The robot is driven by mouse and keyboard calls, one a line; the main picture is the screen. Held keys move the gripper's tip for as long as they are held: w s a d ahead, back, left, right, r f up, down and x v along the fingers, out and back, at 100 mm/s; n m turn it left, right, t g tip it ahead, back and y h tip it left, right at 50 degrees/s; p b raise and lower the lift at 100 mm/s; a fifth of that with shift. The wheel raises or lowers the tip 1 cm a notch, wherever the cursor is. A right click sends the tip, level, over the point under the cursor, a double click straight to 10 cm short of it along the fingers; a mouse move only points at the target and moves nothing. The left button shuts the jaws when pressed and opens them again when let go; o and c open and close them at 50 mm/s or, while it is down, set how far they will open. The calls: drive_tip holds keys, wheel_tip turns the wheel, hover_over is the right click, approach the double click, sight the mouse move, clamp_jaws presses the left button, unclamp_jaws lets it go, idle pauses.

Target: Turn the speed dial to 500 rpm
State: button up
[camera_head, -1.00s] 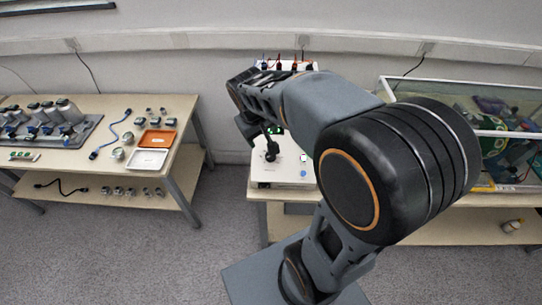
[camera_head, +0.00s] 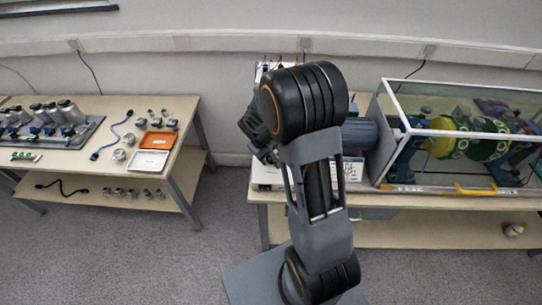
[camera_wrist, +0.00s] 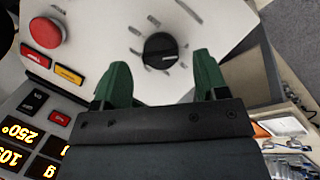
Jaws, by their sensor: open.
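The speed dial (camera_wrist: 160,49) is a round black knob with a light pointer line on a pale panel, with tick marks around it, in the wrist view. The numbers by the ticks are too small to read. My gripper (camera_wrist: 160,75) is open, its two green fingers apart, with the dial in view between and just beyond the fingertips. The fingers do not visibly touch it. In the head view my arm hides the gripper and the dial; only part of the white control box (camera_head: 266,176) shows beside it.
A red mushroom button (camera_wrist: 43,32), a red key (camera_wrist: 36,57) and a yellow key (camera_wrist: 69,75) sit left of the dial. Lit orange displays (camera_wrist: 22,132) are at lower left. A glass-walled rotor case (camera_head: 470,150) stands right of my arm.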

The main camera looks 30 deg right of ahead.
sight(271, 158)
drive_tip(key=shift+x, duration=1.3)
drive_tip(key=shift+c, duration=0.3)
drive_tip(key=c, duration=0.8)
drive_tip(key=shift+m, duration=0.3)
drive_tip(key=shift+c, duration=0.2)
